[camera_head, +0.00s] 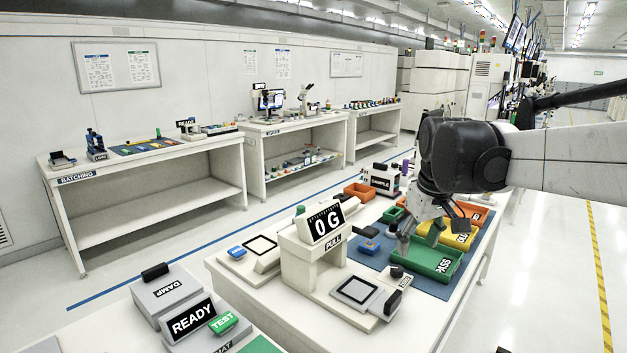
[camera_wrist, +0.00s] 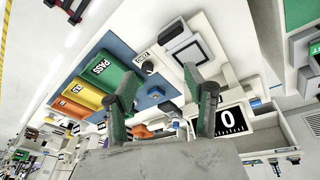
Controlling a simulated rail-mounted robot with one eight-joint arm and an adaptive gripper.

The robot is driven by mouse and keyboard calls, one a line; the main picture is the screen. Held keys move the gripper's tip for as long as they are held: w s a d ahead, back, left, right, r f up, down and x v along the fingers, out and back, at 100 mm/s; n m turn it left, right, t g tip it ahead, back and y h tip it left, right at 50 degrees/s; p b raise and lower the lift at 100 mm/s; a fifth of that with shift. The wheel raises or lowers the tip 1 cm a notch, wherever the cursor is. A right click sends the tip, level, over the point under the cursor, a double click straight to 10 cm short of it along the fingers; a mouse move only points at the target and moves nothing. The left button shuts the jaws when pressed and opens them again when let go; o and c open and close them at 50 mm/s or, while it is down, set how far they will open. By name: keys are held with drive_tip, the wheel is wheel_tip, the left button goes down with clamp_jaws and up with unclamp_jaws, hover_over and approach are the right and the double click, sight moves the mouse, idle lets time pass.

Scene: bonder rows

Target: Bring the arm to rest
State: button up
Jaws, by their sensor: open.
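My gripper (camera_head: 402,243) hangs from my arm over the right-hand part of the near bench (camera_head: 253,297), beside the green PASS tray (camera_head: 434,262). In the wrist view my gripper (camera_wrist: 165,92) has its two fingers spread wide, with nothing held between them. Blue items on the bench show beyond the gap. The arm reaches in from the right edge of the head view, and its dark joint hides part of the background. How high the fingertips are above the bench is hard to tell.
Yellow (camera_head: 437,233) and orange (camera_head: 471,213) trays lie behind the green one on a blue mat. A white PULL tester (camera_head: 312,252) reading 0 G stands left of my gripper. A READY unit (camera_head: 193,320) is nearer. The aisle floor (camera_head: 553,265) on the right is clear.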

drive_tip(key=s+a+f+m+t, duration=0.1)
drive_tip(key=s+f, duration=0.3)
drive_tip(key=s, duration=0.7)
drive_tip(key=s+f+m+t, duration=0.3)
drive_tip(key=s+f, duration=0.1)
drive_tip(key=s, duration=0.7)
drive_tip(key=shift+s+a, duration=0.25)
drive_tip(key=shift+a, duration=0.15)
